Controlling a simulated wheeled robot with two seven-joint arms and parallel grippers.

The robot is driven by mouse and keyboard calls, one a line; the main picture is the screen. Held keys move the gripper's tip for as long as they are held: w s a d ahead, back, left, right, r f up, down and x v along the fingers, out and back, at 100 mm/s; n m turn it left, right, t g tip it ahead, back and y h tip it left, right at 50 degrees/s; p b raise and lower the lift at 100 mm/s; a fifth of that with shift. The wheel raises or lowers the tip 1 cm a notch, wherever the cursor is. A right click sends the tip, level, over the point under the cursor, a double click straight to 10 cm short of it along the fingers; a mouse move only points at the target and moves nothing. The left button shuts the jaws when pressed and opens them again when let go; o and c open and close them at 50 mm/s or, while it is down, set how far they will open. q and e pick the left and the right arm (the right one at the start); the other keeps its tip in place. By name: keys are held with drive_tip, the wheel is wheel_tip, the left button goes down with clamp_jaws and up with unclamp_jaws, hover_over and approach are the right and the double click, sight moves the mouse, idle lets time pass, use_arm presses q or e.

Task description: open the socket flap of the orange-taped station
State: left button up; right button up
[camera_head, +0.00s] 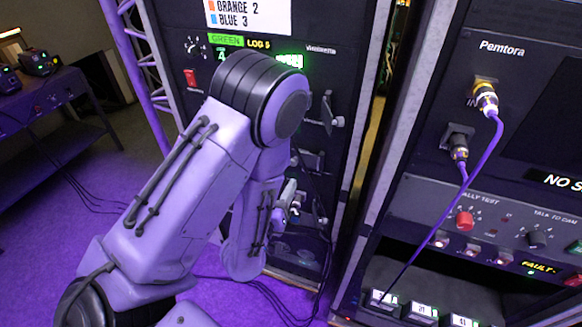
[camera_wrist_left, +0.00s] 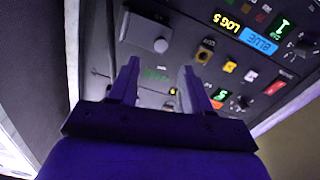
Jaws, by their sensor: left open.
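My left gripper (camera_head: 286,207) is beside the lower part of the tall black rack, partly hidden by my own arm. In the left wrist view my left gripper (camera_wrist_left: 157,88) is open, with nothing visible between its fingers. Past the fingertips, a grey socket flap with a round knob (camera_wrist_left: 148,32) shows on the dark panel; I cannot tell if it is shut. In the head view, small flaps (camera_head: 331,112) and (camera_head: 312,160) stick out of the rack. No orange tape is clear on either. My right gripper is not in view.
A sign (camera_head: 248,14) on the rack reads ORANGE 2 and BLUE 3. A green label (camera_head: 226,40) sits below it. The right-hand rack holds a purple cable (camera_head: 478,160) in its connectors. A dark table (camera_head: 45,105) stands at the left; purple floor there is open.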

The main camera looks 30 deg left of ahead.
sight(293, 164)
use_arm(q)
drive_tip(key=x, duration=0.4)
drive_tip(key=shift+r, duration=0.2)
drive_tip(key=p+x, duration=0.1)
drive_tip(key=x, duration=0.1)
drive_tip(key=shift+w+a+f+p, duration=0.15)
drive_tip(key=shift+w+p, duration=0.15)
drive_tip(key=shift+w, duration=0.1)
drive_tip(key=shift+w+a+f, duration=0.1)
drive_tip(key=shift+w, duration=0.35)
clamp_jaws()
